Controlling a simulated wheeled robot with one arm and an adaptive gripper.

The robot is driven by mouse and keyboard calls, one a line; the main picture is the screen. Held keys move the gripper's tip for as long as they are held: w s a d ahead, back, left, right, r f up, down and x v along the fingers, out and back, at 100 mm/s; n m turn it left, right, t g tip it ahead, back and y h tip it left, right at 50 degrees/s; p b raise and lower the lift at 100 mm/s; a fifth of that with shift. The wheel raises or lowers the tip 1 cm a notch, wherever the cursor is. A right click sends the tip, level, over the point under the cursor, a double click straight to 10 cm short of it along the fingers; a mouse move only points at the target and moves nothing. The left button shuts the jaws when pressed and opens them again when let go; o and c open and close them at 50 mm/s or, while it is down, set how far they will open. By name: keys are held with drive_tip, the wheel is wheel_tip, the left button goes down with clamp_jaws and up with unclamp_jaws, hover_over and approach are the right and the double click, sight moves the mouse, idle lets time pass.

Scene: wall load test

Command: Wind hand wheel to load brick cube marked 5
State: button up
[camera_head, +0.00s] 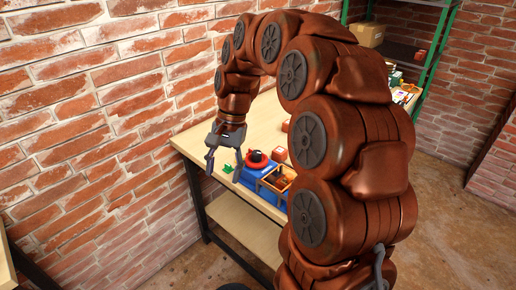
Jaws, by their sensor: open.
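My gripper (223,174) is open and empty, pointing down over the left end of the wooden workbench (190,144). A red and black round part (256,158), which looks like the hand wheel, sits just right of my gripper, apart from it. A red-brown cube (280,154) lies to the right of the round part. No number can be read on it, so I cannot tell if it is the cube marked 5. A blue body (262,192) with a wooden-edged tray (288,172) stands at the bench's front edge. My arm hides much of the bench.
A small green item (228,168) lies by my gripper's fingers. A brick wall (90,130) runs close behind the bench. A green-framed shelf (436,45) with a cardboard box (367,34) stands at the back right. Small items lie on the bench's far end.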

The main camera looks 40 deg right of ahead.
drive_tip(key=w+d+m+t+y+p, duration=0.1)
drive_tip(key=w+d+m+p, duration=0.1)
drive_tip(key=w+d+m, duration=0.5)
drive_tip(key=m+p, duration=0.1)
drive_tip(key=m, duration=0.2)
approach(258, 152)
drive_tip(key=f, duration=0.2)
drive_tip(key=shift+t, duration=0.4)
drive_tip(key=shift+s+a+p+x, duration=0.15)
drive_tip(key=shift+p+x, duration=0.15)
drive_tip(key=shift+x, duration=1)
drive_tip(key=shift+s+a+p+x, duration=0.1)
drive_tip(key=shift+p+x, duration=0.2)
drive_tip(key=shift+x, duration=1)
drive_tip(key=shift+a+p+x, duration=0.15)
drive_tip(key=shift+p+x, duration=0.15)
drive_tip(key=shift+x, duration=1)
drive_tip(key=shift+r, duration=0.1)
clamp_jaws()
